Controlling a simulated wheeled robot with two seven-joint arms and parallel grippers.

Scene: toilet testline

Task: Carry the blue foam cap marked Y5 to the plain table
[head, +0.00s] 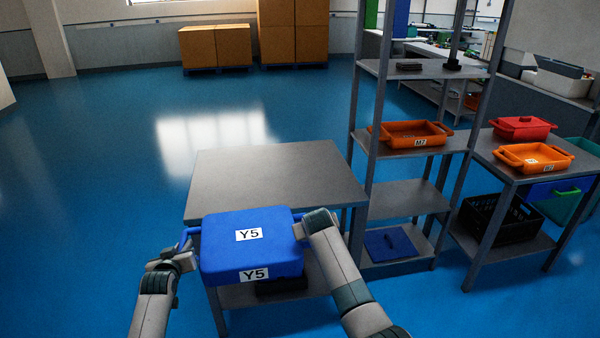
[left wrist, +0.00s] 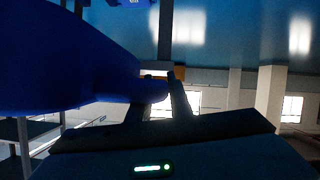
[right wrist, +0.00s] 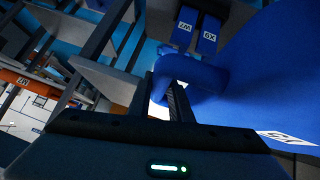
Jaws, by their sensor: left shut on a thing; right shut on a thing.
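The blue foam cap marked Y5 (head: 252,260) is held level between my two grippers in the head view, in front of the near edge of the plain grey table (head: 275,172) and overlapping it in the picture. My left gripper (head: 186,250) is shut on the cap's left handle, also seen in the left wrist view (left wrist: 150,90). My right gripper (right wrist: 170,95) is shut on the other handle in the right wrist view; in the head view my right arm hides it. The tabletop is bare. I cannot tell whether the cap touches the table.
A grey shelf rack with an orange tray (head: 410,134) stands right of the table. Farther right, a side table holds an orange tray (head: 535,158) and a red container (head: 522,127); a black crate (head: 497,220) sits below. Open blue floor lies left. Cardboard boxes (head: 215,47) stand behind.

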